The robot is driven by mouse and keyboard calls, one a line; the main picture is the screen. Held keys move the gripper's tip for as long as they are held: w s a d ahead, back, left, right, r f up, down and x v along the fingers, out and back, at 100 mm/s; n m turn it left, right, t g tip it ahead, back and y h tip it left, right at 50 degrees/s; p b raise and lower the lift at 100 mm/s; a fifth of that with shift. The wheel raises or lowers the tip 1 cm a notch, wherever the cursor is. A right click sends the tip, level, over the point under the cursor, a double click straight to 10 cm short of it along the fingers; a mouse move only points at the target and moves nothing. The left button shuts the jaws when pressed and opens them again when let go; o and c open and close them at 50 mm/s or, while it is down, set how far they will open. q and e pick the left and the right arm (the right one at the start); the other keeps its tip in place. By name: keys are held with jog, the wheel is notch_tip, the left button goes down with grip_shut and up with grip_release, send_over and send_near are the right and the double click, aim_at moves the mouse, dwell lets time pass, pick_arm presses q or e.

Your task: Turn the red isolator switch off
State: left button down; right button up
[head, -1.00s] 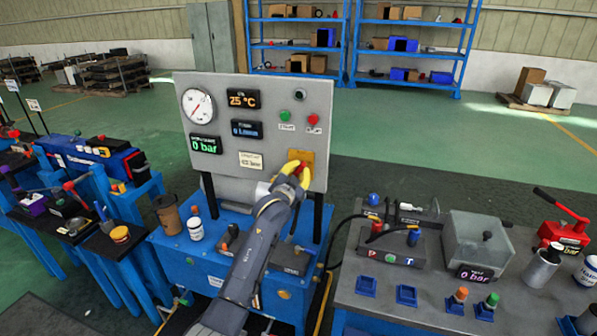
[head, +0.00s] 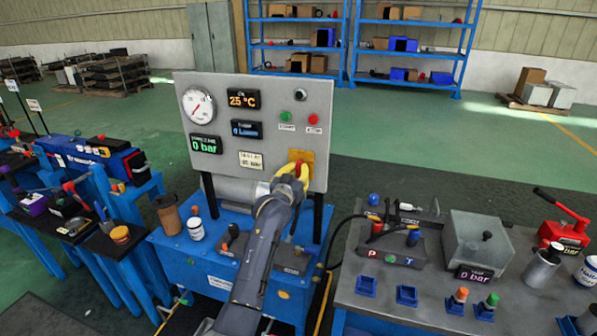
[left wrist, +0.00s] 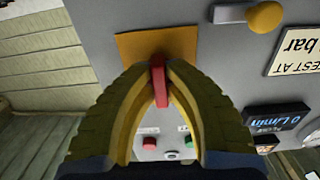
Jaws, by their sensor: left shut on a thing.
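The red isolator switch (left wrist: 159,82) has a red handle on a yellow-orange plate (head: 308,157) at the lower right of the grey control panel (head: 262,100). My left gripper (head: 296,172) has yellow fingers and reaches up to the switch from below. In the left wrist view the gripper (left wrist: 158,75) is shut on the red handle, with a finger on each side of it. There the handle lies along the gap between the fingers. In the head view the fingers hide most of the switch. My right gripper is not in view.
The panel also carries a gauge (head: 198,106), several displays, a green button (head: 285,116) and a red button (head: 313,119). It stands on a blue cabinet (head: 190,262) with bottles on top. A grey bench (head: 385,303) with a valve block and a clear-sided box stands to the right.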

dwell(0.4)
pick_arm(q)
jog(key=c, duration=1.4)
grip_release()
jog(key=shift+s, duration=0.1)
jog(key=v, duration=1.1)
jog(key=shift+s+a, duration=0.2)
jog(key=shift+s, duration=0.15)
